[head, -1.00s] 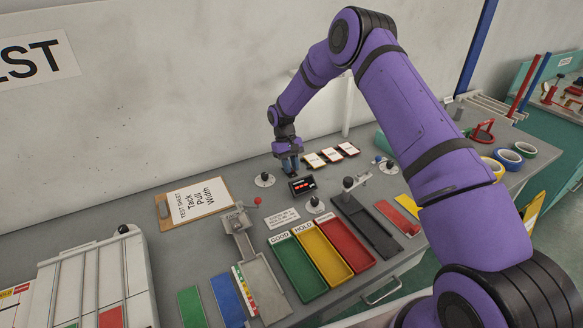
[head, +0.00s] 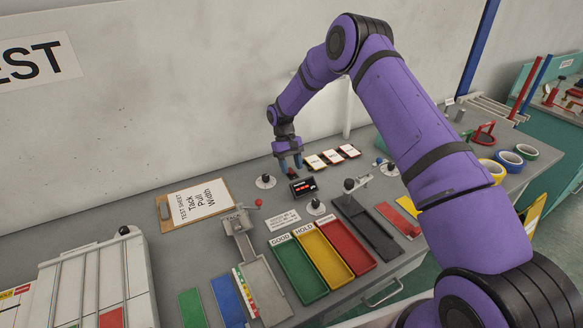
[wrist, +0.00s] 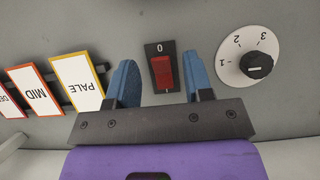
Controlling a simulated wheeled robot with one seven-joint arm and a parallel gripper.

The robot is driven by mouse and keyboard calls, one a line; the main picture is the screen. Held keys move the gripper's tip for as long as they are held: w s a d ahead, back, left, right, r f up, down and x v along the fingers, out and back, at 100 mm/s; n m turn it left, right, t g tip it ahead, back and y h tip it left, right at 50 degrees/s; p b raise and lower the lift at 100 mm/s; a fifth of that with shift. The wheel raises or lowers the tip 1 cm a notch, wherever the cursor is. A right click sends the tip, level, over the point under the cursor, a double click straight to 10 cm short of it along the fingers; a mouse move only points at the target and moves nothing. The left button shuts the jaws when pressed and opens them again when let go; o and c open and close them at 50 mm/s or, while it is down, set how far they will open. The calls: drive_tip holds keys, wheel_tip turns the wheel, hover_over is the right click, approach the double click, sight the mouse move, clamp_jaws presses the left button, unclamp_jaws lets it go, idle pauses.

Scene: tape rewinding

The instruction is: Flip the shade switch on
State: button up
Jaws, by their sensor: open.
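The shade switch (wrist: 162,72) is a red rocker in a dark plate, with a "0" mark at its upper end in the wrist view. A small mark at its lower end is hard to read. I cannot tell for sure which end is pressed in. My gripper (wrist: 162,68) is open, its blue fingers on either side of the switch in that view, with nothing between them in its grasp. I cannot tell how high the fingertips are above the panel. In the head view my gripper (head: 290,162) points down at the back of the bench, largely covering the switch.
A dial (wrist: 258,66) marked 1, 2, 3 is right of the switch in the wrist view. A PALE card (wrist: 77,83) and a MID card (wrist: 37,95) are left of it. A small black display (head: 303,187) stands in front of my gripper in the head view.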

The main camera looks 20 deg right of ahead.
drive_tip(key=v, duration=0.7)
drive_tip(key=shift+s, duration=0.2)
